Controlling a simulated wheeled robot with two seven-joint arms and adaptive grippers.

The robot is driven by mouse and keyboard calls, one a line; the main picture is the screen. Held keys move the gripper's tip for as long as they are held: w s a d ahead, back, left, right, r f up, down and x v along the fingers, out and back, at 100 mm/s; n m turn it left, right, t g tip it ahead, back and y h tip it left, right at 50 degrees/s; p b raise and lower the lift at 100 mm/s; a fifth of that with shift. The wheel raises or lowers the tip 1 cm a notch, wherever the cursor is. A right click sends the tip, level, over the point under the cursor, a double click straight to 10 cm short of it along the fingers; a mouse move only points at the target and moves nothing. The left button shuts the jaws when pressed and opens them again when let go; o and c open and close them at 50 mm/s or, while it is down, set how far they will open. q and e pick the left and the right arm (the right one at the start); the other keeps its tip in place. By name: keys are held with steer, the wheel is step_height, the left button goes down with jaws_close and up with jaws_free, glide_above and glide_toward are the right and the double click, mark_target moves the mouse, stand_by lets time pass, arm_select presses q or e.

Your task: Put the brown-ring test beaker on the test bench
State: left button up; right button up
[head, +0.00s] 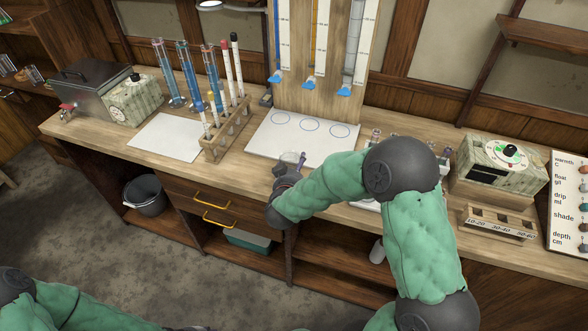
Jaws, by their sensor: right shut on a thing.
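My right gripper (287,171) is over the front part of the wooden bench (95,130), just in front of a white mat with three blue circles (290,146). It is shut on a small glass vessel, apparently the brown-ring test beaker (283,160), mostly hidden by the gripper. I cannot tell whether the vessel touches the bench. A small purple-tinted piece (301,159) shows right beside it. My right arm hides part of the bench behind it. My left gripper is out of view.
A wooden rack (226,133) of tubes stands left of the mat, by a blank white sheet (166,137). A grey tank (95,85) is further left. Glassware (376,134) stands partly behind my right arm. A dial box (500,163) and slotted wooden holder (497,222) are at right.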

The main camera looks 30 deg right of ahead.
steer(key=shift+f, duration=0.1)
steer(key=o, duration=1.1)
steer(key=shift+f, duration=0.1)
steer(key=shift+c, duration=0.2)
